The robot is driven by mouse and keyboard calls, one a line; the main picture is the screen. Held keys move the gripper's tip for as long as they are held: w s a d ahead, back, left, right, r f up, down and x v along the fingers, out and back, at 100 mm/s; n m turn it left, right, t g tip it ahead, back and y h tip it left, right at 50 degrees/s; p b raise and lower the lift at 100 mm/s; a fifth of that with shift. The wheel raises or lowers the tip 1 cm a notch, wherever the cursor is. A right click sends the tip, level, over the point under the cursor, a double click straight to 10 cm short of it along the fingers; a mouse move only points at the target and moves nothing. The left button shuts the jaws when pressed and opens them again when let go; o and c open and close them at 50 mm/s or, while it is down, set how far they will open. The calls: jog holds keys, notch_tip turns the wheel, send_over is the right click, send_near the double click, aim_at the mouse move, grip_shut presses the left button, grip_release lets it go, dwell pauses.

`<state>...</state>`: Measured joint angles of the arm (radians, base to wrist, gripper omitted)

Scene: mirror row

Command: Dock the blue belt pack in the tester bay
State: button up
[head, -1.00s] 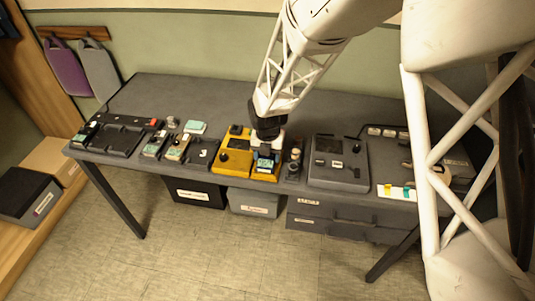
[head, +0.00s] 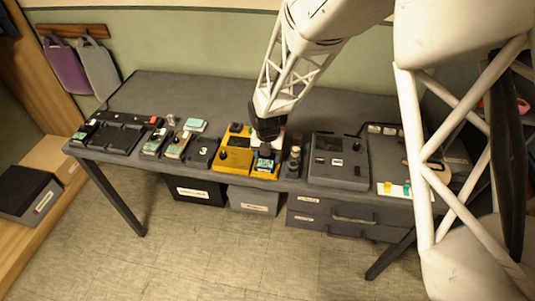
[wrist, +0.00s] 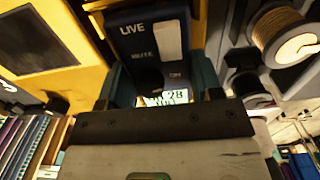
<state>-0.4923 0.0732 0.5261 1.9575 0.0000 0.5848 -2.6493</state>
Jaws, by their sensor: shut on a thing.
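The blue belt pack (wrist: 150,40) fills the top middle of the wrist view, with LIVE, MUTE and ON lettering and a small lit screen (wrist: 165,97) reading 2B. My gripper (head: 266,148) is shut on it, with a finger on either side. The yellow tester (head: 234,158) stands near the table's front edge. The pack is over or in its right-hand bay (head: 264,172). In the head view my gripper hides most of the pack. I cannot tell how deep the pack sits.
A dark grey console (head: 338,172) stands right of the tester, with small dark knobbed parts (head: 293,160) between. Left are small packs (head: 176,146) and a black charging tray (head: 115,134). The table's back middle is clear.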

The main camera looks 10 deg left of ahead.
jog(key=o, duration=1.1)
jog(key=shift+r, duration=0.1)
jog(key=shift+r, duration=3.75)
